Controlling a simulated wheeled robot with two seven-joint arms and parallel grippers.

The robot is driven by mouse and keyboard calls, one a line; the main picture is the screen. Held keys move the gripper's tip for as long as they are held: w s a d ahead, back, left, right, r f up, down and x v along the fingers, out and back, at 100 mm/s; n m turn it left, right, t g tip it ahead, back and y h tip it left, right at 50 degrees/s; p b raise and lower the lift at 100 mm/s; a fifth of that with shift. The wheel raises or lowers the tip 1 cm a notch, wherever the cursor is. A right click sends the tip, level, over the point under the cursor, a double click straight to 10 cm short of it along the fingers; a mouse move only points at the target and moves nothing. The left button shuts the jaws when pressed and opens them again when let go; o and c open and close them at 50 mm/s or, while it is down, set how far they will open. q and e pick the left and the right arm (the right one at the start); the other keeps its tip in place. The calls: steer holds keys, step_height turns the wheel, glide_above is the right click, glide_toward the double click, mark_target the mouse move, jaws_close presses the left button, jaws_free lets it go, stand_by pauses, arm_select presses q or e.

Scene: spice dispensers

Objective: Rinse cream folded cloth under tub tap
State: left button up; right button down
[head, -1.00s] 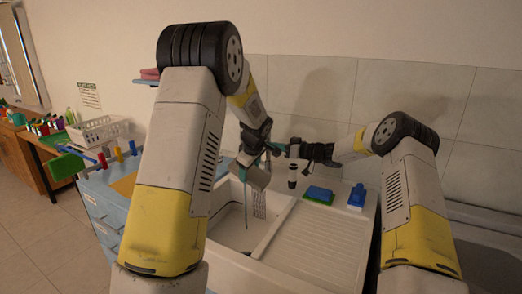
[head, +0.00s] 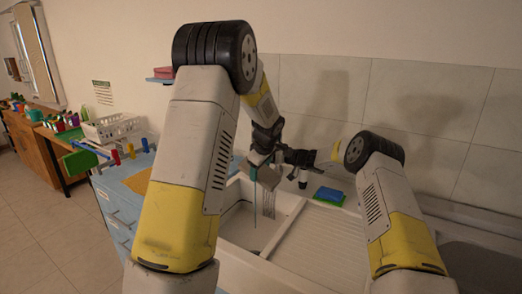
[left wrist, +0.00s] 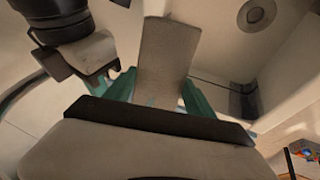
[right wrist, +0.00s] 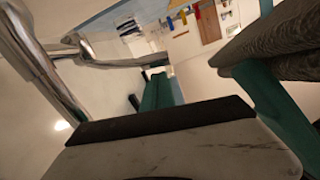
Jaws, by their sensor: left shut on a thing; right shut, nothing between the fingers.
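The cream folded cloth (head: 268,178) is held upright over the sink basin in my left gripper (head: 262,160). In the left wrist view the cloth (left wrist: 167,60) stands between the two teal fingers. My right gripper (right wrist: 160,90) is shut and empty, close beside the left one. In the right wrist view the chrome tub tap (right wrist: 38,62) rises at the left, and a thin bar from it runs towards my right fingertips; contact is unclear. The cloth's grainy edge (right wrist: 285,50) shows at the right. I cannot tell whether water runs.
The white sink (head: 322,240) has a ridged drainboard on the right, with a blue and green sponge (head: 329,195) at its back edge. The basin drain (left wrist: 257,14) shows in the left wrist view. A white basket (head: 110,127) stands on the left counter.

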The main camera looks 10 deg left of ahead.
steer(key=shift+s+a+f, duration=0.1)
steer(key=shift+s+f, duration=0.05)
steer(key=shift+f, duration=0.3)
steer(key=shift+s+a+f, duration=0.1)
steer(key=shift+s+f, duration=0.05)
steer(key=shift+f, duration=0.3)
